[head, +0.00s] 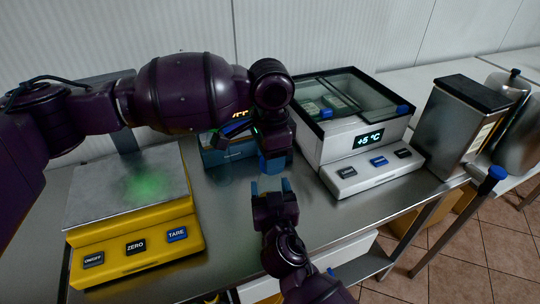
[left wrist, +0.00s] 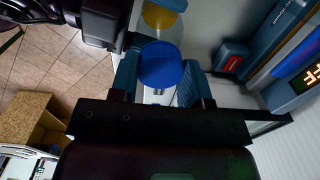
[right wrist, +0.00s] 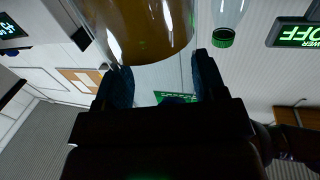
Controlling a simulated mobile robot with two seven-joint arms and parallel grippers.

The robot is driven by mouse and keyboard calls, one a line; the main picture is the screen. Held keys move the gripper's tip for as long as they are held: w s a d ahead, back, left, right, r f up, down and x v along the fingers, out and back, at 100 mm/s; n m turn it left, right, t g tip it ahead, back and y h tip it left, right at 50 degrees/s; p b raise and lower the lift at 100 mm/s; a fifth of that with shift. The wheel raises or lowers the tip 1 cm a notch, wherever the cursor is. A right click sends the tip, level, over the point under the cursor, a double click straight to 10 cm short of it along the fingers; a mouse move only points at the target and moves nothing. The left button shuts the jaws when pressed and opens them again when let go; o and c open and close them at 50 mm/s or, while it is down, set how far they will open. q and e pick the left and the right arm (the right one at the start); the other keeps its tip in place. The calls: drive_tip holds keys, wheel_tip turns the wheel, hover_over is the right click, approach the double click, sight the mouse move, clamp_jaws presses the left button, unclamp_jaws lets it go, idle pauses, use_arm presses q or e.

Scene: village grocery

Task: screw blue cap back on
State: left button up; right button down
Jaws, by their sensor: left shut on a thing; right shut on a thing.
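The blue cap (left wrist: 160,63) sits between the fingers of my left gripper (left wrist: 160,80), which is shut on it. Just beyond the cap in the left wrist view is a clear bottle with amber contents (left wrist: 160,16). The bottle's amber body (right wrist: 140,28) fills the upper part of the right wrist view, at the fingers of my right gripper (right wrist: 162,80), which is shut on it. In the head view my left gripper (head: 275,164) is directly above my right gripper (head: 270,186); the bottle is hard to make out there. I cannot tell whether the cap touches the bottle neck.
A yellow scale (head: 135,260) stands on the steel counter (head: 225,240) at left. A white cooler box with a +5 °C display (head: 350,150) stands at right, with a dark-lidded canister (head: 452,125) beyond it. A green-capped bottle (right wrist: 224,38) shows in the right wrist view.

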use_arm(q)
drive_tip(key=m, duration=0.4)
drive_tip(key=shift+m, duration=0.3)
drive_tip(key=m, duration=0.3)
drive_tip(key=shift+m, duration=0.4)
drive_tip(key=o, duration=1.1)
wheel_tip(320, 180, up, 12)
use_arm(e)
drive_tip(key=shift+c, duration=0.6)
unclamp_jaws()
